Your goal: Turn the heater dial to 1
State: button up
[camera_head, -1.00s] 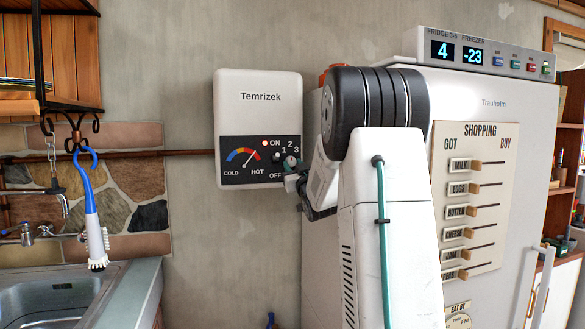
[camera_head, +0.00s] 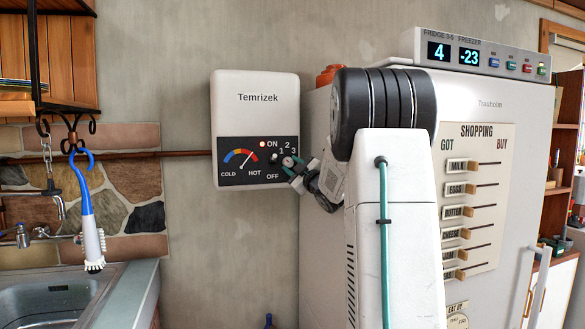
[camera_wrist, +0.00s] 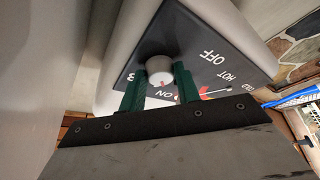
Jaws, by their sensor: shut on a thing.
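The heater (camera_head: 255,115) is a white box on the wall, with a black panel at its bottom. The panel has a coloured COLD to HOT gauge, a lit red lamp by ON, and a dial (camera_head: 288,162) among OFF, 1, 2 and 3. My gripper (camera_head: 285,160) reaches the dial from the lower right and partly covers it. In the wrist view, the dial (camera_wrist: 160,69) is a pale round knob between the two green fingers of my gripper (camera_wrist: 159,74), which is shut on it. I cannot tell which mark the dial points to.
A fridge (camera_head: 478,130) with a shopping board stands close to the right of the heater. A pipe (camera_head: 185,154) runs along the wall to the left. A brush (camera_head: 88,215) hangs over the sink (camera_head: 60,305) at far left. Bare wall lies below the heater.

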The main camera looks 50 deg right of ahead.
aim_at(285, 148)
jog(key=shift+a+r, duration=0.1)
jog(key=shift+r, duration=0.15)
jog(key=o, duration=0.7)
jog(key=shift+w+a, duration=0.1)
jog(key=shift+w, duration=0.05)
jog(key=shift+f, duration=0.1)
jog(key=shift+r, duration=0.5)
notch_tip(285, 148, up, 3)
jog(key=shift+r, duration=0.1)
jog(key=s+a, duration=0.2)
jog(key=s, duration=0.2)
jog(key=s+a, duration=0.3)
jog(key=s, duration=0.2)
jog(key=s+a, duration=0.3)
jog(key=s, duration=0.1)
jog(key=shift+s+a+r, duration=0.15)
jog(key=shift+s+r, duration=0.2)
